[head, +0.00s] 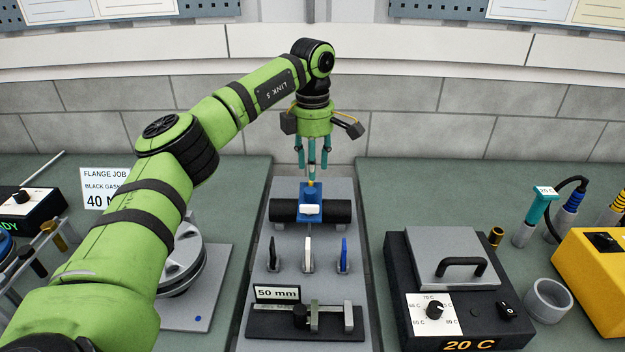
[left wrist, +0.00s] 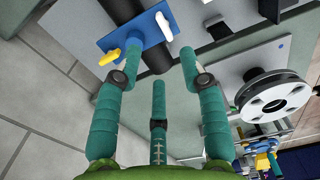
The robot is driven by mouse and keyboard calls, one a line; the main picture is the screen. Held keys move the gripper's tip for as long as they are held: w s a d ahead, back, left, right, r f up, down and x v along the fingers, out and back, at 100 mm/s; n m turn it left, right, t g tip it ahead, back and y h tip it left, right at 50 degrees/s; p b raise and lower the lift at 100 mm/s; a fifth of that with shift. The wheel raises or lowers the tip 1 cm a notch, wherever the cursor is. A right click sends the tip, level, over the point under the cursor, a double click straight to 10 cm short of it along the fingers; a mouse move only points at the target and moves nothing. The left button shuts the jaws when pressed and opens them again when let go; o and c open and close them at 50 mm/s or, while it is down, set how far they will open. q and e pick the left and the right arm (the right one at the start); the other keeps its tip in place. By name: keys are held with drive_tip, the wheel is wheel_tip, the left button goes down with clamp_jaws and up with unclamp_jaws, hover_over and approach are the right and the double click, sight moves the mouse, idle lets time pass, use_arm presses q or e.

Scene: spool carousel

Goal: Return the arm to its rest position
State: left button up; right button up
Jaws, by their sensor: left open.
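My left arm reaches in from the left of the head view and bends down over the middle panel. My left gripper (head: 312,166) is open, its teal fingers pointing down above the blue clamp-like piece (head: 311,200) on the black cylinder (head: 282,211). In the left wrist view the spread fingers (left wrist: 158,64) hold nothing. The blue piece (left wrist: 132,38) with its white and yellow parts lies just beyond them, apart from the fingers as far as I can tell. My right gripper is not in view.
The grey panel (head: 334,272) holds small upright tools and a 50 mm gauge (head: 300,317). A heater box with a lid (head: 452,258) and a yellow box (head: 592,270) stand right. A reel (head: 181,262) is partly behind my arm. A tiled wall stands behind.

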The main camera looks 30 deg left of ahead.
use_arm(q)
drive_tip(key=shift+r, duration=0.6)
